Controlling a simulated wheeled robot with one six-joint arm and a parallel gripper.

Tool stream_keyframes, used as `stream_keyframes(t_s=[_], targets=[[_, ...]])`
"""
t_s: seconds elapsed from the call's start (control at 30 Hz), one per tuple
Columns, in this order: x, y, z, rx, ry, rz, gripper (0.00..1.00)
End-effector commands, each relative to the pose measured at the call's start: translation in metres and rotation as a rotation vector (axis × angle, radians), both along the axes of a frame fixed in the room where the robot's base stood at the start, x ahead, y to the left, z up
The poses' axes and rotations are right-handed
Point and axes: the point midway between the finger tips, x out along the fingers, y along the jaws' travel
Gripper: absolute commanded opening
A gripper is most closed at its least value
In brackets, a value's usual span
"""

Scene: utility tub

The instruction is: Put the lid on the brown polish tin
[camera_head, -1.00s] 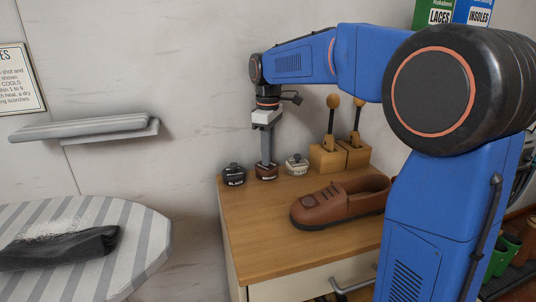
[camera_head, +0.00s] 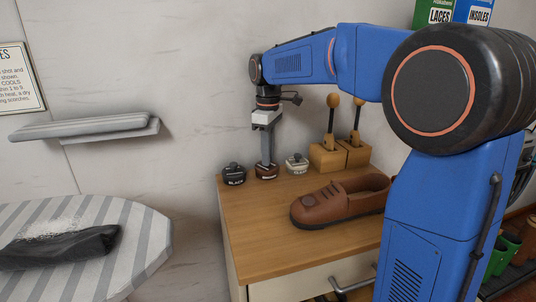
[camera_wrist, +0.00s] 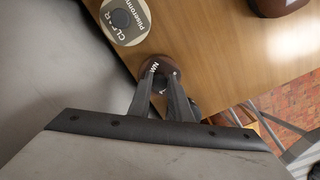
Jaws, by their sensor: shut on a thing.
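The brown polish tin (camera_head: 266,174) stands on the wooden cabinet top near its back left edge, between a black tin and a pale tin. My gripper (camera_head: 267,161) points straight down over it, with its fingertips at the top of the tin. In the wrist view, my gripper (camera_wrist: 163,84) is shut on the brown lid, whose round brown top (camera_wrist: 154,66) with white lettering shows past the fingers. The lid is at the tin's mouth, but whether it is fully seated cannot be told. The fingers hide part of it.
The black tin (camera_head: 233,175) is close on the left and the pale tin (camera_head: 297,164) close on the right. A brown shoe (camera_head: 335,204) lies in front, and wooden brush stands (camera_head: 340,156) are behind right. The front left of the cabinet top (camera_head: 258,235) is clear.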

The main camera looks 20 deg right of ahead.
Motion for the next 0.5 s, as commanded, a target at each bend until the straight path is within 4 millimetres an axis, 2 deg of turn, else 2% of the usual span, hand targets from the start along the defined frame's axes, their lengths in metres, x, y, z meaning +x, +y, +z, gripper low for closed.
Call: stream_keyframes(t_s=[0.47,0.5], targets=[[0.0001,0.0,-0.0003,0.0,0.0,0.0,0.0],[0.0001,0.0,-0.0003,0.0,0.0,0.0,0.23]])
